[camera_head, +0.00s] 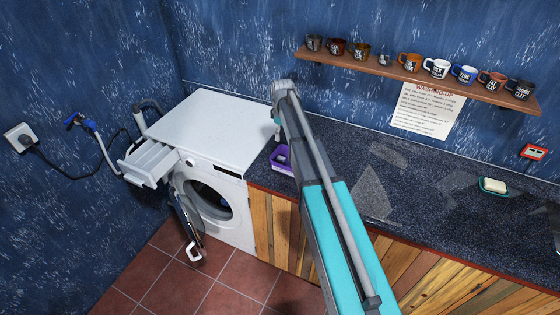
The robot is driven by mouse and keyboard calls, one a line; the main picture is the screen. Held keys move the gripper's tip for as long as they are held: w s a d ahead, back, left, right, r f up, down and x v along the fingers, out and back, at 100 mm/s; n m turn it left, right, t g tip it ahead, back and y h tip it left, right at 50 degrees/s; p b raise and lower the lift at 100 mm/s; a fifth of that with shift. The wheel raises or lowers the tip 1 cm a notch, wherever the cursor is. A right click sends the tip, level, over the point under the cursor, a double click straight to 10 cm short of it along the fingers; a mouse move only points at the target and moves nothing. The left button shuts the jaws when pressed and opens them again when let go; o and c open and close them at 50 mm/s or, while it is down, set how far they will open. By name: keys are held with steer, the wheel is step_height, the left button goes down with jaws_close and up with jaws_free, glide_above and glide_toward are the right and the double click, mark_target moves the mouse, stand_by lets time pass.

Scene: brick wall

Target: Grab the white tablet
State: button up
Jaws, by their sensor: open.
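A small purple box (280,160) sits at the left end of the dark speckled counter, next to the washing machine. Small pale pieces (282,155) show inside it; they are too small to tell whether one is the white tablet. My arm reaches from the bottom right up over the counter. My gripper (277,135) hangs from its far end, just above and behind the purple box. It is small in view and partly hidden by my arm; it is open, and nothing shows in it.
A white washing machine (206,130) stands left, its door (188,214) and detergent drawer (148,164) open. A shelf (400,74) holds several mugs above a paper sign (428,109). A whitish soap bar (494,185) lies in a green dish at right. The middle counter is largely clear.

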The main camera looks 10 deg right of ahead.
steer(key=b, duration=0.8)
glide_above(281, 158)
steer(key=shift+s+d+f, duration=0.1)
steer(key=shift+f, duration=2.05)
steer(key=shift+s+d+f, duration=0.1)
steer(key=shift+f, duration=2)
steer(key=shift+f+b, duration=0.15)
steer(key=shift+b, duration=0.15)
steer(key=shift+w+a+f+b, duration=0.1)
steer(key=shift+a+f+b, duration=0.05)
steer(key=shift+f+b, duration=1.1)
steer(key=shift+w+a+f+b, duration=0.1)
steer(key=shift+f+b, duration=1.1)
steer(key=c, duration=1)
steer(key=shift+r, duration=0.25)
steer(key=shift+c, duration=0.2)
